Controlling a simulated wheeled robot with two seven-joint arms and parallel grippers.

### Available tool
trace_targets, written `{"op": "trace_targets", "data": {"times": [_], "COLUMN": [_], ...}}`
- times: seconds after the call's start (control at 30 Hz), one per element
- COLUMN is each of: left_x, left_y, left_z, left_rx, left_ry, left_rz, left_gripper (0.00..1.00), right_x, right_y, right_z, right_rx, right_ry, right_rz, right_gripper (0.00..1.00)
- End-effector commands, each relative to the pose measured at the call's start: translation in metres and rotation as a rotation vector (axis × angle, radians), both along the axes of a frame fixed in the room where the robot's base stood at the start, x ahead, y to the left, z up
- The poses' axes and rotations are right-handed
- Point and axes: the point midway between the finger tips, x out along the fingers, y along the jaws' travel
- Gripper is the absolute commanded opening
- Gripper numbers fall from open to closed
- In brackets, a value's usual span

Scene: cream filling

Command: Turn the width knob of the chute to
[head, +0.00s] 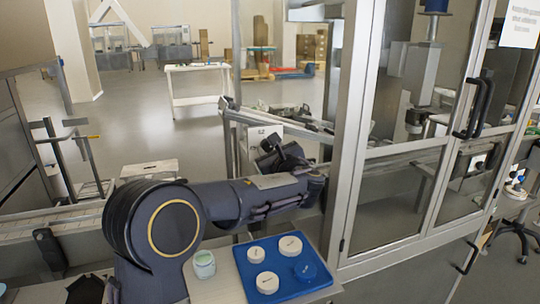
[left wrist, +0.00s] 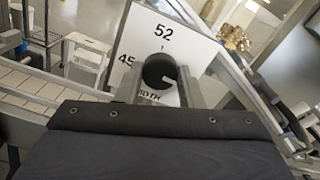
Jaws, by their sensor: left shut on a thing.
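The width knob (left wrist: 158,70) is a round black knob on a white dial plate (left wrist: 190,45) in the left wrist view. The plate reads 52 at the top and 45 at the left, with partly covered lettering below. A pale mark on the knob seems to point to the lower right. My left gripper (left wrist: 160,84) has its grey fingers on either side of the knob, shut on it. In the head view the left gripper (head: 272,145) is at the white dial plate (head: 260,133), and the knob is hidden there. My right gripper is in neither view.
A blue tray (head: 250,290) with several white round pieces and a blue one lies below my left arm. A small pale green-topped jar (head: 204,264) stands beside it. A metal-framed glass enclosure (head: 352,130) stands right of the gripper. The chute rail (head: 285,123) runs behind the plate.

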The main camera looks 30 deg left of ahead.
Motion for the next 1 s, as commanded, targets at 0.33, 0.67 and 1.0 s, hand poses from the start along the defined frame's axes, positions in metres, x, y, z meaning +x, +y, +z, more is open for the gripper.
{"op": "trace_targets", "data": {"times": [0.33,0.67,1.0], "left_x": [0.0,0.0,0.0], "left_y": [-0.001,-0.001,-0.001], "left_z": [-0.006,-0.005,-0.005], "left_rx": [-0.207,-0.412,-0.621], "left_ry": [-0.244,-0.484,-0.728], "left_rz": [0.0,0.0,0.0], "left_gripper": [0.11,0.11,0.11], "right_x": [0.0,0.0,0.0], "right_y": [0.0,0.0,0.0], "right_z": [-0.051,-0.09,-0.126], "right_rx": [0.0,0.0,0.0], "right_ry": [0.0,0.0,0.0], "right_rz": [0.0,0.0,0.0], "right_gripper": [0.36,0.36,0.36]}}
